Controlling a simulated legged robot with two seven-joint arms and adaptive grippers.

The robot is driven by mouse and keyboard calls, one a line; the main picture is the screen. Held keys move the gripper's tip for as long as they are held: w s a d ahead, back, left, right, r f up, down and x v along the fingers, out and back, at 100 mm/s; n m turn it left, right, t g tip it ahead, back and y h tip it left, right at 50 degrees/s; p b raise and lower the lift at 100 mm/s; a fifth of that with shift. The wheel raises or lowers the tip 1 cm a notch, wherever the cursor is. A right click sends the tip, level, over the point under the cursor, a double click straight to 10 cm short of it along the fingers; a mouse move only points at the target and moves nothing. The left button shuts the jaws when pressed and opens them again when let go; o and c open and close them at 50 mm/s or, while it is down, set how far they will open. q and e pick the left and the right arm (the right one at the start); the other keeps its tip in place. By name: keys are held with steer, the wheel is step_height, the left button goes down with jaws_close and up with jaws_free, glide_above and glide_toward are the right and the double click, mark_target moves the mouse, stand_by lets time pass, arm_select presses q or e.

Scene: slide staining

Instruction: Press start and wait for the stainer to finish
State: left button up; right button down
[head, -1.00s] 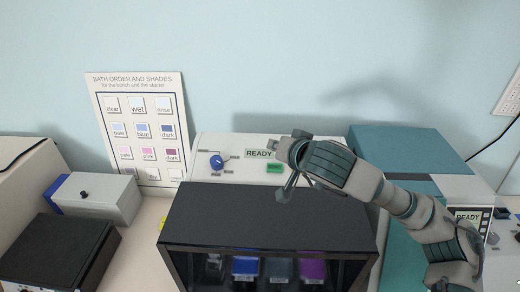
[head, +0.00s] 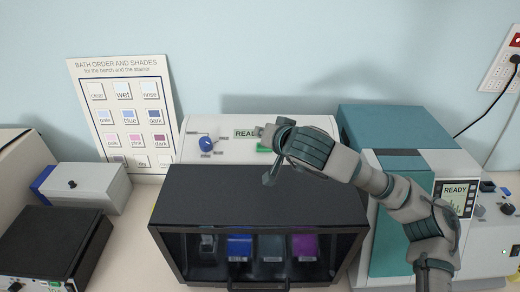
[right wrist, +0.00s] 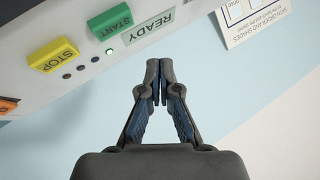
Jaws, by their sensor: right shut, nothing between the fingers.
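The stainer (head: 345,205) stands in the middle of the bench, with a dark front cover and several coloured baths behind its window. Its display (head: 245,133) reads READY, partly hidden by my right gripper in the head view; the display also shows in the right wrist view (right wrist: 148,27). The green START button (right wrist: 109,21) and yellow STOP button (right wrist: 53,54) are on the panel; START is mostly hidden in the head view (head: 264,149). My right gripper (head: 264,157) is shut and empty over the panel, its fingertips (right wrist: 159,64) apart from START in the wrist view. My left gripper is not in view.
A blue knob (head: 206,143) is on the panel's left. A bath-order chart (head: 122,72) leans on the wall. A teal-topped machine (head: 390,124) stands at right, its screen (head: 455,190) reading READY. A grey box (head: 95,183) and black-topped device (head: 50,240) are at left.

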steer(key=f, duration=0.1)
steer(key=w+d+f+b, duration=0.1)
steer(key=f+b, duration=0.1)
steer(key=shift+w+d+f, duration=0.2)
steer(key=shift+w+f, duration=0.05)
steer(key=shift+f, duration=0.1)
steer(key=shift+w+d+f, duration=0.1)
steer(key=shift+d+f, duration=0.05)
steer(key=shift+d, duration=0.35)
steer(key=shift+a, duration=0.95)
steer(key=shift+d, duration=0.7)
steer(key=shift+a, duration=0.45)
steer(key=shift+a+f+b, duration=0.15)
steer(key=shift+f+b, duration=0.1)
steer(key=shift+b, duration=0.15)
steer(key=shift+f, duration=0.1)
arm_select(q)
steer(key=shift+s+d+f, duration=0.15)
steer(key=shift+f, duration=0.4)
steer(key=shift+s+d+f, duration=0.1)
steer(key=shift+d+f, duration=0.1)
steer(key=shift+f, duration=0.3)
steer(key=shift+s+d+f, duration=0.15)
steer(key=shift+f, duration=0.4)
arm_select(e)
steer(key=shift+w+d, duration=0.1)
steer(key=shift+d, duration=0.35)
